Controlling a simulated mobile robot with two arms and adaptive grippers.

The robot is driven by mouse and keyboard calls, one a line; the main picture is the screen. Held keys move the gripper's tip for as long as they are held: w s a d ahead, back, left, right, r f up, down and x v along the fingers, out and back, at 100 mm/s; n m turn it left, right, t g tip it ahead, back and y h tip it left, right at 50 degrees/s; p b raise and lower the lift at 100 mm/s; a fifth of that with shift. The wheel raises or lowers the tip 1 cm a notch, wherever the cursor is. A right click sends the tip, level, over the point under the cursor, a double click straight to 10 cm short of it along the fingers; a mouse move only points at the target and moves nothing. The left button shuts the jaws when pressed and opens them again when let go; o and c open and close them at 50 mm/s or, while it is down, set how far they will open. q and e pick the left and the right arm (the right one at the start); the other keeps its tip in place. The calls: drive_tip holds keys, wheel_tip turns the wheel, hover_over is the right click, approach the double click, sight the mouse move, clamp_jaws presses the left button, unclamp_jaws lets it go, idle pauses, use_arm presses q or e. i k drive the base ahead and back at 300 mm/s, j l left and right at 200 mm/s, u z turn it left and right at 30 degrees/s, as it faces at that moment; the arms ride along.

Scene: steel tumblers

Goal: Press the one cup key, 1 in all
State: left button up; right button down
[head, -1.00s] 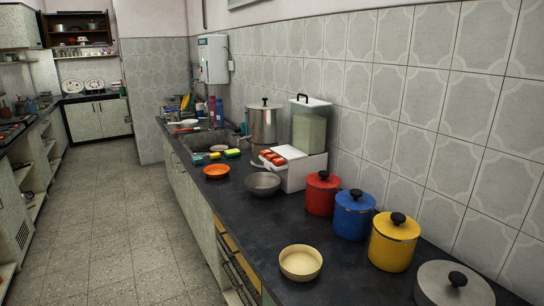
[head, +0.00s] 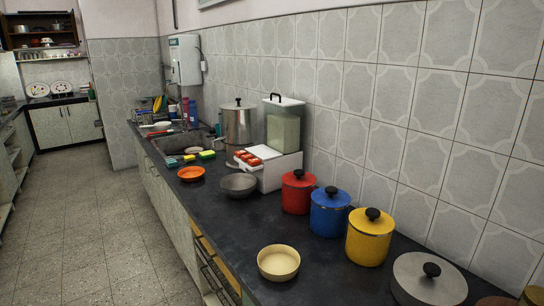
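A white dispenser (head: 285,173) with a clear tank (head: 283,126) on it stands on the dark counter against the tiled wall. Several red keys (head: 263,151) sit on its top front, in a row; their markings are too small to read, so I cannot tell which is the one cup key. A grey bowl (head: 239,185) sits in front of the dispenser, and no tumbler can be made out. Neither of my grippers is in view.
A steel pot (head: 237,124) stands behind the dispenser. Red (head: 297,194), blue (head: 329,213) and yellow (head: 369,239) canisters and a grey lidded pot (head: 428,281) line the wall. An orange bowl (head: 191,173) and a cream bowl (head: 278,263) sit nearer the counter's edge. Floor (head: 100,235) at left is clear.

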sight(246, 158)
drive_tip(key=i+j+z, duration=0.5)
drive_tip(key=j, duration=0.2)
drive_tip(key=j+z, duration=0.25)
drive_tip(key=i+j, duration=0.15)
drive_tip(key=j, duration=0.3)
drive_tip(key=i+j, duration=0.15)
drive_tip(key=j, duration=0.35)
drive_tip(key=i+j+z, duration=0.1)
drive_tip(key=j, duration=0.35)
drive_tip(key=i+j, duration=0.15)
drive_tip(key=j, duration=0.35)
drive_tip(key=i+j+z, duration=0.1)
drive_tip(key=j, duration=0.35)
drive_tip(key=i+j, duration=0.15)
drive_tip(key=j, duration=0.35)
